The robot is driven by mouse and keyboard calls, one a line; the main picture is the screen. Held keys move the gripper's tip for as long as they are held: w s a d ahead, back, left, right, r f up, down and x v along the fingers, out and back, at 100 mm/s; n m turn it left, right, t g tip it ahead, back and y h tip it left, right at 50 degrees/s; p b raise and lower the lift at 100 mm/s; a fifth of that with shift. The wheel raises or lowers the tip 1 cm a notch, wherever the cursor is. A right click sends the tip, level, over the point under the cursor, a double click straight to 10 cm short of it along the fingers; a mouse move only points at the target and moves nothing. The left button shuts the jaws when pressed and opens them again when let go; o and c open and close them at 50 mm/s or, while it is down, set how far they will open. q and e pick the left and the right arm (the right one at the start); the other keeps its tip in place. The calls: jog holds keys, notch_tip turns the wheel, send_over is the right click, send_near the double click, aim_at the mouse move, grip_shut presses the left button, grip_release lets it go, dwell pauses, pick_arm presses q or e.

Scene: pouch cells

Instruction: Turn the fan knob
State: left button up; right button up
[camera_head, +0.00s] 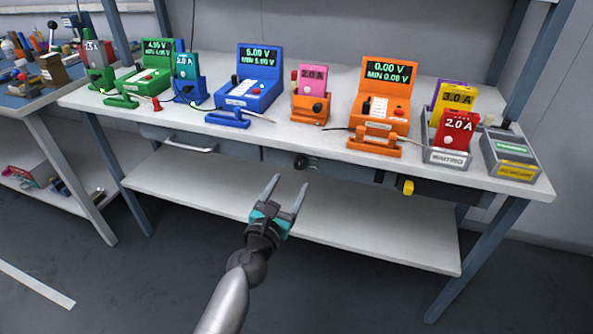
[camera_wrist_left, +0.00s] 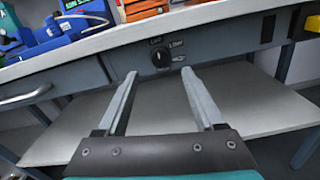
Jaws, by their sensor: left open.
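The fan knob (camera_head: 300,161) is a small round black knob on the grey panel under the front edge of the bench top. My left gripper (camera_head: 289,186) is open and empty, in front of and below the knob in the head view. In the left wrist view its two fingers (camera_wrist_left: 158,88) point toward the panel, with the knob between and beyond their tips, apart from them. My right gripper is in neither view.
The bench top (camera_head: 215,128) above holds green, blue and orange testers (camera_head: 384,92) with pouch cells in holders. A drawer handle (camera_head: 190,146) is left of the knob, and a yellow part (camera_head: 408,187) hangs at the right. A lower shelf (camera_head: 360,225) lies beneath. The space before the panel is clear.

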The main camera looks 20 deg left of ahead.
aim_at(299, 166)
pick_arm(q)
jog(key=w, duration=0.4)
jog(key=shift+w+d+b, duration=0.1)
jog(key=shift+w+b, duration=0.3)
jog(key=shift+w, duration=0.65)
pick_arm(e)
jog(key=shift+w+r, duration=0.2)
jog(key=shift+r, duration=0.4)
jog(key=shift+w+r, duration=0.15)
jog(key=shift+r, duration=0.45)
pick_arm(q)
grip_shut()
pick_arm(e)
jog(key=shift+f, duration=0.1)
